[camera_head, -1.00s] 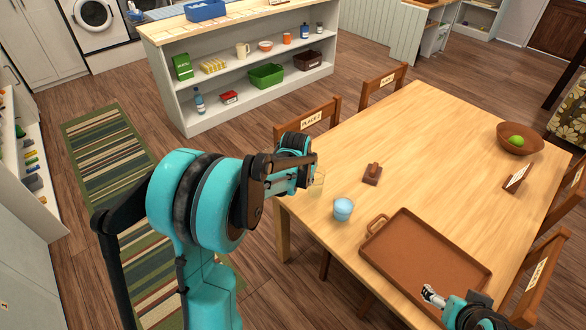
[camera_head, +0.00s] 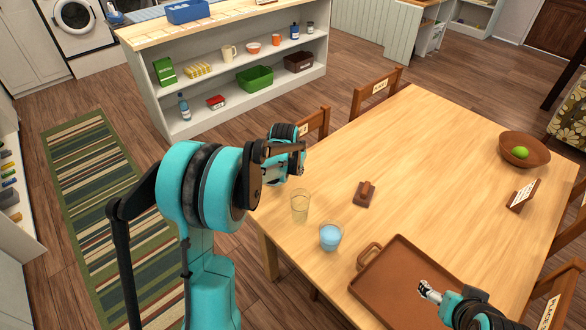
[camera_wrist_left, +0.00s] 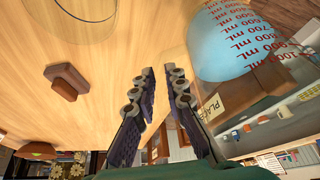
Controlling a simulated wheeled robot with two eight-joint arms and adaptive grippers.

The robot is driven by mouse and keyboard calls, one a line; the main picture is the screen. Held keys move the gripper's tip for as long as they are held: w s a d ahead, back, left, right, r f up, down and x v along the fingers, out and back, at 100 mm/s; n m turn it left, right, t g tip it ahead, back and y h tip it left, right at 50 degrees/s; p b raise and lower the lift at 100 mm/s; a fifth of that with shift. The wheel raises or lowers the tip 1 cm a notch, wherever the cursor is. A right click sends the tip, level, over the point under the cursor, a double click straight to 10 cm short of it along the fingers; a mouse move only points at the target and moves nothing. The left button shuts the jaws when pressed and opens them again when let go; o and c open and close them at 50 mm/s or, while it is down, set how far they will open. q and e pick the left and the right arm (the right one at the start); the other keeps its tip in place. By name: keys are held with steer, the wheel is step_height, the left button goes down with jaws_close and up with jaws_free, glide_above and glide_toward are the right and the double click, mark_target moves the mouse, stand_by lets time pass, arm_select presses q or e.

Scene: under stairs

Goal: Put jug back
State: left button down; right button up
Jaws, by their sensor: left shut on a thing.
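In the left wrist view a clear jug (camera_wrist_left: 225,45) with a red mL scale and pale blue contents fills the upper right, upside down and close to the camera. My left gripper (camera_wrist_left: 160,75) is shut on it; the exact grip point is unclear. In the head view my left gripper (camera_head: 274,172) is over the near left table edge, mostly hidden by its arm, and the jug cannot be made out there. My right gripper (camera_head: 428,290) is above the brown tray (camera_head: 400,262); its finger opening is too small to judge.
A clear glass (camera_head: 300,206) and a blue cup (camera_head: 330,238) stand on the table near my left gripper. A brown wooden block (camera_head: 365,194) lies beyond them. A chair (camera_head: 322,122) stands at the table's left. A white shelf unit (camera_head: 160,110) with several items stands behind.

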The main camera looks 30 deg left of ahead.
arm_select(q)
steer(key=shift+w+f+b, duration=0.1)
steer(key=shift+f+b, duration=0.85)
steer(key=shift+f, duration=1.65)
steer(key=shift+r, duration=0.1)
steer(key=c, duration=1.6)
jaws_free()
steer(key=shift+o, duration=0.2)
